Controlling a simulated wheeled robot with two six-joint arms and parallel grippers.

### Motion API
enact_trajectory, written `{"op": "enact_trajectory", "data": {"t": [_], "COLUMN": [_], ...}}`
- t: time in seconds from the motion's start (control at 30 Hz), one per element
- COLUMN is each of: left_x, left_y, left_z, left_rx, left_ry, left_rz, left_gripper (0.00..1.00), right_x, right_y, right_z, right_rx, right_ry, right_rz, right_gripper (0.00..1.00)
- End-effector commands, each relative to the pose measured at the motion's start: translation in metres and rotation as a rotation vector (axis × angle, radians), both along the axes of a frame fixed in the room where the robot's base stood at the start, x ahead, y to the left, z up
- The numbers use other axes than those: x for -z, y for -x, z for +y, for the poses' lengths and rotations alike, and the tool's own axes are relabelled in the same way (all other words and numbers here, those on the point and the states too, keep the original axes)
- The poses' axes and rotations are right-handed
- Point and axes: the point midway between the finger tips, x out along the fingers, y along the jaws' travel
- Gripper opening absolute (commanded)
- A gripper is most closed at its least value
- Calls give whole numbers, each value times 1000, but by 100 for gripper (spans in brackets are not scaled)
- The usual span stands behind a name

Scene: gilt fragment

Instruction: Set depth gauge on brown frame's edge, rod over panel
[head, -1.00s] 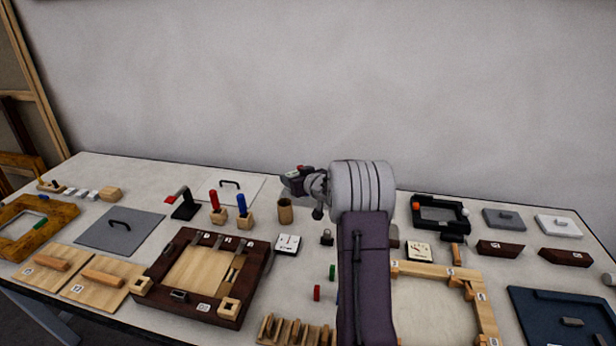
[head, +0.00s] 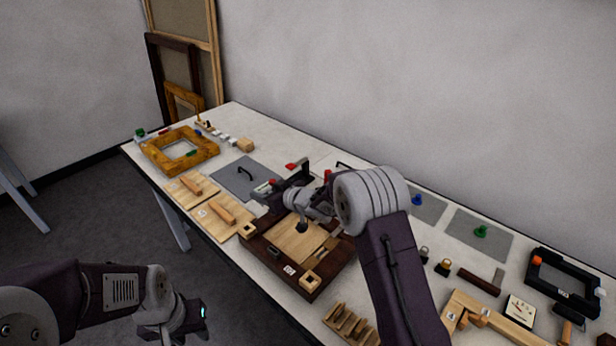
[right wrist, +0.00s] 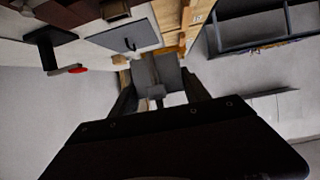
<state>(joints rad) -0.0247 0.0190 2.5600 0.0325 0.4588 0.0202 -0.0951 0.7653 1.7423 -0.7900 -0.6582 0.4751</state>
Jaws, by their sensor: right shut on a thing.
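The dark brown frame (head: 258,252) lies on the table with a light wood panel (head: 293,242) inside it. My right gripper (head: 275,186) is above the frame's far left side. It is shut on a dark grey piece, apparently the depth gauge; in the right wrist view (right wrist: 160,92) this grey piece (right wrist: 168,72) sits between the fingers. In the head view the gripper and wrist hide most of it, and I cannot make out its rod. It appears to be clear of the frame. My left gripper (head: 190,318) is low at the left, off the table; its jaws are unclear.
A grey sheet with a black handle (head: 238,180) lies behind the frame. Wooden boards with bar handles (head: 228,215) lie to its left. A red-tipped stand (head: 290,167) is close behind my right gripper. A golden wood frame (head: 160,155) is at the far left end.

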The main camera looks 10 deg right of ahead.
Motion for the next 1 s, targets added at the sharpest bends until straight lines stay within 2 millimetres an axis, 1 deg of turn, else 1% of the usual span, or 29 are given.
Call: {"op": "enact_trajectory", "data": {"t": [0.03,0.13,0.33,0.47,0.57,0.77,0.9,1.0], "left_x": [-2,-3,-1,6,16,45,57,63], "left_y": [0,0,0,0,0,0,0,0], "left_z": [0,0,0,0,0,0,0,0], "left_rx": [0,0,0,0,0,0,0,0], "left_ry": [0,0,0,0,0,0,0,0], "left_rz": [0,0,0,0,0,0,0,0], "left_gripper": [36,36,36,36,36,36,36,36], "right_x": [-1,1,3,10,20,49,68,77], "right_y": [3,7,7,7,7,7,7,7], "right_z": [12,24,27,26,26,26,26,26], "right_rx": [-21,-42,-46,-45,-45,-44,-43,-44], "right_ry": [0,0,1,0,0,1,0,1], "right_rz": [-1,-2,-2,-1,-1,-2,0,-1], "right_gripper": [9,9,9,9,9,9,9,9]}}
